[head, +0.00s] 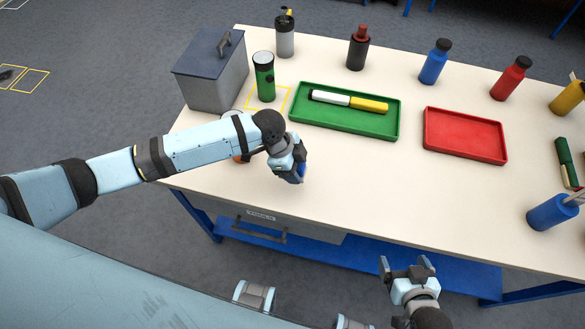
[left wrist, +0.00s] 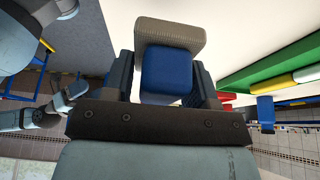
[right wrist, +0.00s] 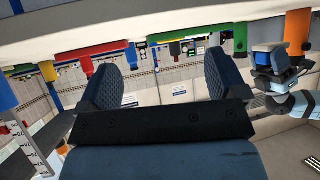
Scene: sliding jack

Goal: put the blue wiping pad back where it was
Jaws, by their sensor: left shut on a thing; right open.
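The blue wiping pad (left wrist: 168,70) has a blue grip block and a grey-beige face. My left gripper (head: 291,170) is shut on it, above the front left part of the table. In the head view the gripper mostly hides the pad; a little blue (head: 302,171) shows. The pad also shows in the right wrist view (right wrist: 269,57). My right gripper (head: 408,266) is open and empty, in front of the table's front edge.
A green tray (head: 320,120) holds a white and a yellow marker. A red tray (head: 465,136) looks empty. A grey lidded box (head: 213,70) stands back left. An orange thing (right wrist: 298,32) is mostly hidden behind my left arm in the head view. The front middle of the table is clear.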

